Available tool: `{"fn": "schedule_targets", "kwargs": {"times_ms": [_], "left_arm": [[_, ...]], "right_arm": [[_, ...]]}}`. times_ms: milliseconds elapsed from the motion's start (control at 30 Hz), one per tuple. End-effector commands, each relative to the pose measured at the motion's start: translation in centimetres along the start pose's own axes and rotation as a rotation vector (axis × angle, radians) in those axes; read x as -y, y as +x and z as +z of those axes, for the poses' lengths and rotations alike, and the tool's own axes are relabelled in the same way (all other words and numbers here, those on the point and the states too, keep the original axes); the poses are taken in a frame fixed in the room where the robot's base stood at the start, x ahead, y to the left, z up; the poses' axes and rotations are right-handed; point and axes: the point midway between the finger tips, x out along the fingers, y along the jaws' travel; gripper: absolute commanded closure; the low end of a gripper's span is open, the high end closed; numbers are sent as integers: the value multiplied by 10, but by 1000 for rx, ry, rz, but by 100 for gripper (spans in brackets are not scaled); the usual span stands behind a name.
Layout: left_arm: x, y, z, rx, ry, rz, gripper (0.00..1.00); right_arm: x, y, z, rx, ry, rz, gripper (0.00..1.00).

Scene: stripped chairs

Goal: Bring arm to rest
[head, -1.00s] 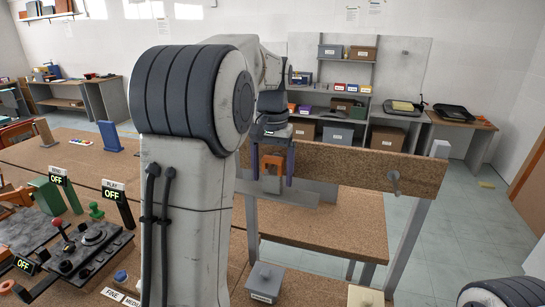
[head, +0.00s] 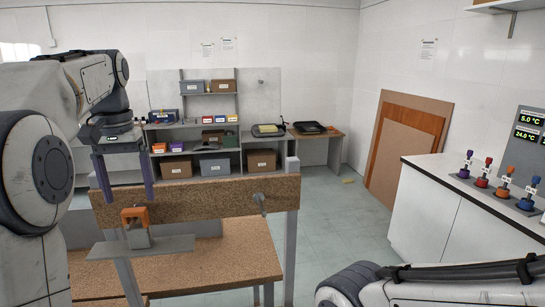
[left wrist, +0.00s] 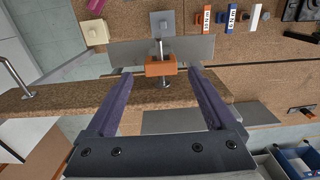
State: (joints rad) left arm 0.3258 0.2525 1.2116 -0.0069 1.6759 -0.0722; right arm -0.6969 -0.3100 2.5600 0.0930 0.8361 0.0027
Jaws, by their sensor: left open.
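My left gripper (head: 124,192) hangs in the left of the head view, pointing down, with its two purple fingers wide apart. In the left wrist view the open fingers (left wrist: 157,76) have nothing between them. An orange block (head: 135,213) on a grey metal piece sits just below the fingertips, by the wooden beam (head: 200,198). The orange block also shows past the fingertips in the left wrist view (left wrist: 153,68), apart from them. My right arm's links (head: 440,285) show at the bottom right; the right gripper is out of view.
A grey plate (head: 140,247) lies near the orange block. A post (head: 291,190) and a knob (head: 259,200) stand at the beam's right. A white counter (head: 440,215) with several coloured knobs is at the right. Open floor (head: 340,220) lies between.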

Motion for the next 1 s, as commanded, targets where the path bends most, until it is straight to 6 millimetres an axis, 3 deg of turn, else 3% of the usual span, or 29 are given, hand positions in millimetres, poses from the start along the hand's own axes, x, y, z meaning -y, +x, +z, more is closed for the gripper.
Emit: {"fn": "schedule_targets", "kwargs": {"times_ms": [167,667,700,1000], "left_arm": [[0,18,1,2,0,0,11],[0,106,2,5,0,0,11],[0,103,4,-4,-1,0,11],[0,94,18,0,0,0,11]], "right_arm": [[0,2,0,0,0,0,1],[0,-4,0,0,-1,0,1],[0,5,0,-1,0,0,1],[0,7,0,0,0,0,1]]}}
